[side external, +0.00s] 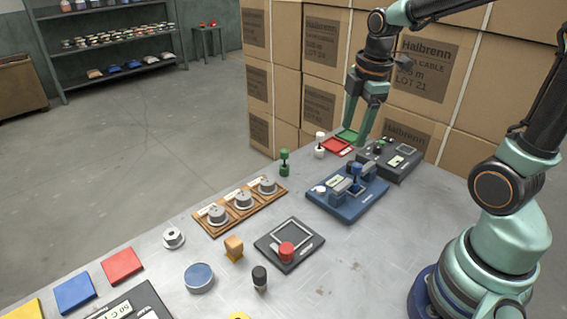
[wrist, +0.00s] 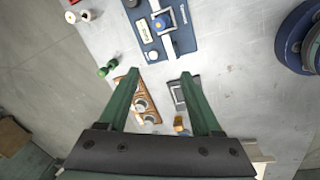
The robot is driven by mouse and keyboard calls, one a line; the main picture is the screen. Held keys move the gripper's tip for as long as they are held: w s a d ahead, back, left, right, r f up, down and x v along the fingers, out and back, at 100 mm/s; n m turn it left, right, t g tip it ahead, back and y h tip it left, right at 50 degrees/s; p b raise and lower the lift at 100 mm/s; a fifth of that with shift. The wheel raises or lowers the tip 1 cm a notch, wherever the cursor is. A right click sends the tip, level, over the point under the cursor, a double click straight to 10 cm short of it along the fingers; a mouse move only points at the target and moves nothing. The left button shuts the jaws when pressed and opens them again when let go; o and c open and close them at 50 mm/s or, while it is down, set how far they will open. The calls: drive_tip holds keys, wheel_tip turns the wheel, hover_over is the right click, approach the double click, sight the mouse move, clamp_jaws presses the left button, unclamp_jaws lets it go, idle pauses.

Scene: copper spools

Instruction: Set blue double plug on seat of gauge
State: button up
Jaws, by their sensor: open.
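The blue double plug (side external: 356,172) stands upright on the blue gauge (side external: 335,207), among its grey blocks. In the wrist view the plug (wrist: 163,21) shows from above on the gauge (wrist: 183,44), near a grey bar and a pale label. Whether the plug is fully down on a seat, I cannot tell. My gripper (side external: 356,132) is open and empty, raised above the table behind the gauge in the side view. In the wrist view my open fingers (wrist: 161,76) are apart from the plug, which lies beyond the fingertips near the top of the picture.
A green plug (side external: 284,161) and a white one (side external: 319,146) stand left of the gauge. A wooden rack (side external: 208,228) with metal spools, a dark tray (side external: 268,250) with a red knob, and a dark box (side external: 400,172) are near. Cartons (side external: 322,60) stand behind the table.

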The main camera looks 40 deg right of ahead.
drive_tip(key=s+a+r+m+t, duration=0.3)
drive_tip(key=a+m, duration=0.5)
drive_tip(key=m, duration=0.5)
drive_tip(key=shift+s+a+r+t, duration=0.15)
drive_tip(key=shift+s+r+t, duration=0.15)
drive_tip(key=shift+s+r, duration=0.35)
